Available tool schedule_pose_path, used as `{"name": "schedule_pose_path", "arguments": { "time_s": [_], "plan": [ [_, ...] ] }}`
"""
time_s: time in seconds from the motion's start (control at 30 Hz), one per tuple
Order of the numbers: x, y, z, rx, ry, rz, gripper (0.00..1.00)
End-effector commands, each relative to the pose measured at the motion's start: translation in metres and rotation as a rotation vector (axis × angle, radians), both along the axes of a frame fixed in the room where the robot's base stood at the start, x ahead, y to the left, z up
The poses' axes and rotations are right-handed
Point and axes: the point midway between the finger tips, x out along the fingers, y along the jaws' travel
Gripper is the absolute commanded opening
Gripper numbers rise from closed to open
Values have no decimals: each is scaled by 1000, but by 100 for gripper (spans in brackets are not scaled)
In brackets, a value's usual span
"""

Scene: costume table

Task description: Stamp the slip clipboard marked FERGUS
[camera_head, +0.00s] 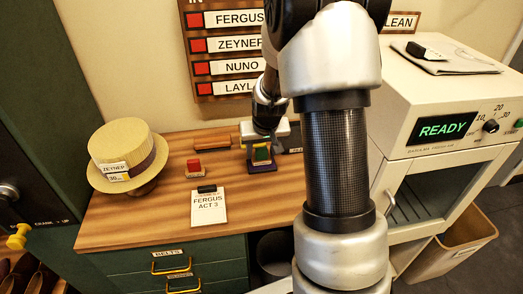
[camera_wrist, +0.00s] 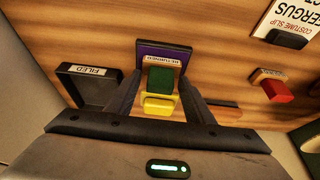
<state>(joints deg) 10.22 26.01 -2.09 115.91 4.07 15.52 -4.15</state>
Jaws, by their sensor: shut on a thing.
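The clipboard marked FERGUS ACT 3 (camera_head: 209,210) lies flat on the wooden table, black clip at its back edge. Part of it shows at top right in the wrist view (camera_wrist: 291,18). My gripper (camera_head: 262,148) is to its right and farther back. In the wrist view my gripper (camera_wrist: 160,90) is shut on a green block (camera_wrist: 161,79), a stamp by its look, with a RETURNED label at its far side and a yellow part near it. A purple pad (camera_wrist: 150,49) is just beyond or beneath; contact is unclear. A red-topped stamp (camera_head: 193,167) stands behind the clipboard.
A black FILED tray (camera_wrist: 73,92) is beside my gripper. A straw hat tagged ZEYNEP (camera_head: 120,150) stands at left. A brown strip (camera_head: 212,143) lies behind the red-topped stamp. A white READY machine (camera_head: 440,105) is at right. Table around the clipboard is bare.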

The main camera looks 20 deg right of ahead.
Motion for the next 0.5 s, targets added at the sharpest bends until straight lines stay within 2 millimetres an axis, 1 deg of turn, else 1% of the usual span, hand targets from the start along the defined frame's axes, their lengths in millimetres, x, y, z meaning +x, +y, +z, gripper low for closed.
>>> {"name": "schedule_pose_path", "arguments": {
  "time_s": [0.17,0.5],
  "plan": [
    [-1,0,9,0,2,0,34],
    [0,0,38,0,0,0,34]
  ]
}}
